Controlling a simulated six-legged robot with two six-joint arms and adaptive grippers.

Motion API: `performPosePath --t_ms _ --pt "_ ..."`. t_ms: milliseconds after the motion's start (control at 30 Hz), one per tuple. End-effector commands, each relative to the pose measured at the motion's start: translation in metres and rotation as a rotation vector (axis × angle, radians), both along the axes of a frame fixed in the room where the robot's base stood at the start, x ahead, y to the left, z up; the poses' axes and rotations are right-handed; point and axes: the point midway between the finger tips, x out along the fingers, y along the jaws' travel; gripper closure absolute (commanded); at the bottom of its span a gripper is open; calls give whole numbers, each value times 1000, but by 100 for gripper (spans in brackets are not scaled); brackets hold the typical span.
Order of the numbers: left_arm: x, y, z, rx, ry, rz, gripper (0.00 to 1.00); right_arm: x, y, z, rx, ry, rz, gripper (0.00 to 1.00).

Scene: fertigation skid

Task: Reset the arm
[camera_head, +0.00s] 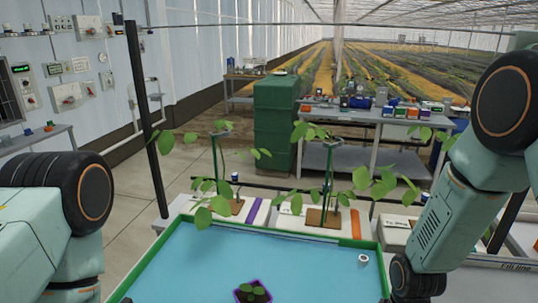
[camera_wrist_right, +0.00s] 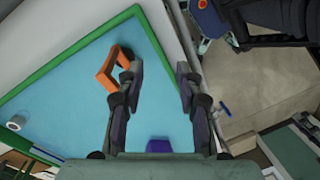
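My right arm (camera_head: 460,210) comes in from the right in the head view, and its gripper is outside that view. In the right wrist view my right gripper (camera_wrist_right: 158,82) is open, with its two fingers apart and nothing between them. It is above the right side of the blue tray with a green rim (camera_head: 300,237). My left arm (camera_head: 60,215) is at the left edge of the head view, and its gripper does not show. An orange bracket-shaped piece (camera_wrist_right: 105,75) is beside the left finger in the wrist view, outside the gap.
A purple pot with a seedling (camera_head: 252,297) is at the tray's near edge. A small white ring (camera_head: 363,260) is at its right. Plants on stakes (camera_head: 215,160) stand behind the tray. A dark post (camera_head: 147,120) rises at left. A green cabinet (camera_head: 275,120) stands farther back.

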Motion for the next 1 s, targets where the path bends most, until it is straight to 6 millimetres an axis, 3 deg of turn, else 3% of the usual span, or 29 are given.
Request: performPosePath --t_ms 100,300,633,1000 --pt "0 0 0 0 0 0 60 -45 6 -32 -24 -3 -173 64" --pt "0 0 0 0 0 0 60 -118 13 -63 -63 -32 -491 64" --pt "0 0 0 0 0 0 60 -207 14 -63 -103 -80 -893 64" --pt "0 0 -72 0 0 0 60 -199 13 -136 -97 -91 -892 64"
